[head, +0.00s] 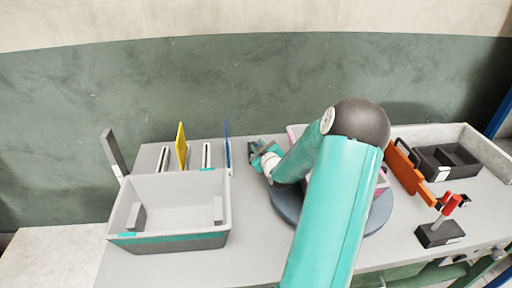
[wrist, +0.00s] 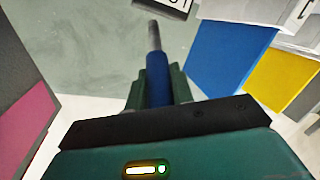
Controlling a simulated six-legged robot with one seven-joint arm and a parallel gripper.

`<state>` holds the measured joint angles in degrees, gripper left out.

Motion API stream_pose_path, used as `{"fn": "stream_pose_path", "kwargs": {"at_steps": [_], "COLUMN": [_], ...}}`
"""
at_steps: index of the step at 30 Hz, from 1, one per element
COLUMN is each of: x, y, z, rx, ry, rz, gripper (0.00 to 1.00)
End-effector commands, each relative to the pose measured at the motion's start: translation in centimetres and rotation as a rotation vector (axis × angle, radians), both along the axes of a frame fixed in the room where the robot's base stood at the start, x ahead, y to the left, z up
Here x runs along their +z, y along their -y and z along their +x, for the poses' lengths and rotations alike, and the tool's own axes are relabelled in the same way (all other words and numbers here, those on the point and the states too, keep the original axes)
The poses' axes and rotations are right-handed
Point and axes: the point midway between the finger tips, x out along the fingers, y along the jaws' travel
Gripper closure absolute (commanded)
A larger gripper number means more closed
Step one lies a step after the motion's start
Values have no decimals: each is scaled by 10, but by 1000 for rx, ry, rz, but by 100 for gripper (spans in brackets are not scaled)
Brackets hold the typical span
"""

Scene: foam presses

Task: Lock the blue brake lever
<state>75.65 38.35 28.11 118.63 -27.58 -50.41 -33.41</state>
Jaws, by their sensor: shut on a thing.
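The blue brake lever (wrist: 157,80) shows in the wrist view as a blue grip with a grey rod (wrist: 153,36) extending beyond it. My gripper (wrist: 157,92) is shut on the blue grip, with one green finger on each side. The lever's base is hidden, and I cannot tell from these views whether it is locked. In the head view my gripper (head: 257,152) is just right of the upright blue panel, above the back of the table, and the lever cannot be made out there.
A blue panel (head: 228,150) and yellow panel (head: 181,147) stand upright in slots behind a grey bin (head: 168,240). A round blue-grey turntable (head: 288,205) lies under my arm.

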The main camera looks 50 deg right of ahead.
Motion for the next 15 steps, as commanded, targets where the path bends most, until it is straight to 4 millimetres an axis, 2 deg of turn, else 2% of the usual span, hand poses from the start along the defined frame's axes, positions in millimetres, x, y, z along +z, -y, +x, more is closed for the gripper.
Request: {"fn": "stream_pose_path", "kwargs": {"at_steps": [15], "x": [0], "y": [6], "z": [2], "rx": [6], "ry": [13], "rz": [-11], "gripper": [100]}}
